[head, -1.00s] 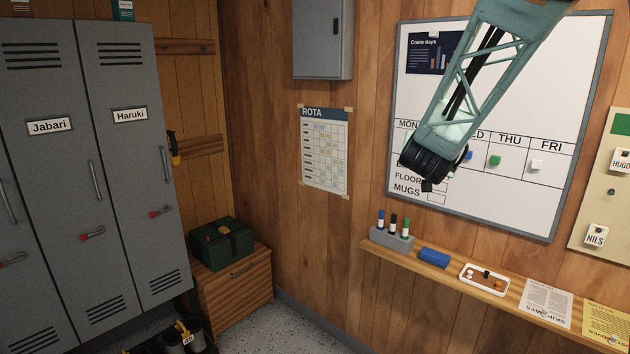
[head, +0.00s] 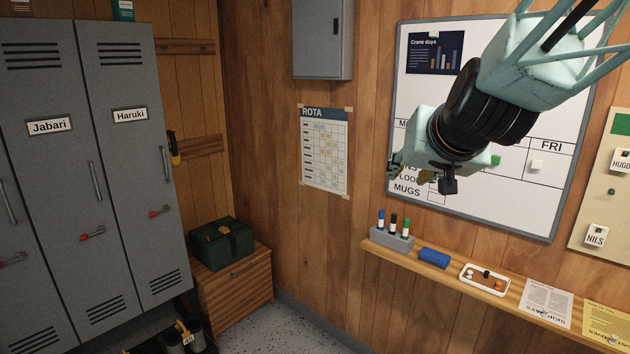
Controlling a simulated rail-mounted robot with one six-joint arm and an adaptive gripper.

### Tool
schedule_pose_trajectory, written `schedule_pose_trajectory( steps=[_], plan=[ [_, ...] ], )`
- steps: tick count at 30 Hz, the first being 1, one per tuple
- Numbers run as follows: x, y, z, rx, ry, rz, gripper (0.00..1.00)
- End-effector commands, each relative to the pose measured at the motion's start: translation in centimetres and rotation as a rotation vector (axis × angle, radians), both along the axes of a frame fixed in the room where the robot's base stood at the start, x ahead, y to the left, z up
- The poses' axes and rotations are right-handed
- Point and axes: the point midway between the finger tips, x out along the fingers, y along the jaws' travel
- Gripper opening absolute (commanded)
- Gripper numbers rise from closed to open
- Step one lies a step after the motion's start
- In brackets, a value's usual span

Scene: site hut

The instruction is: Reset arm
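My arm reaches in from the top right, in front of the whiteboard (head: 540,205). Its black wrist joint and pale green links cover the middle of the board. My gripper (head: 398,172) is at the arm's end, at the board's left edge in the picture. Only a small part of it shows beside the pale wrist link, so its fingers cannot be made out. I see nothing held in it.
Below the board, a wooden shelf (head: 448,262) carries a marker holder (head: 391,239), a blue eraser (head: 433,257), a white tray (head: 484,280) and papers. Grey lockers (head: 120,150) stand left. A green box (head: 221,243) sits on a wooden cabinet (head: 235,287). A grey wall box (head: 322,40) hangs above the rota.

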Motion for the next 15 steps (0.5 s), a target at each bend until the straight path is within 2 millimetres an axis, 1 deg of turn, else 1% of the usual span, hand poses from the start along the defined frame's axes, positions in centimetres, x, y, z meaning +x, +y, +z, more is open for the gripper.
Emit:
schedule_pose_trajectory(
  steps=[1, 6, 8, 15],
  plan=[
    [-1.3, 0.4, 0.0, 0.001, 0.015, 0.012, 0.31],
    [-5.6, 1.5, -0.6, 0.004, 0.082, 0.054, 0.31],
    [-7.2, 1.8, -0.8, 0.003, 0.105, 0.068, 0.31],
    [-13.7, 2.7, -2.0, -0.005, 0.204, 0.113, 0.31]
  ],
)
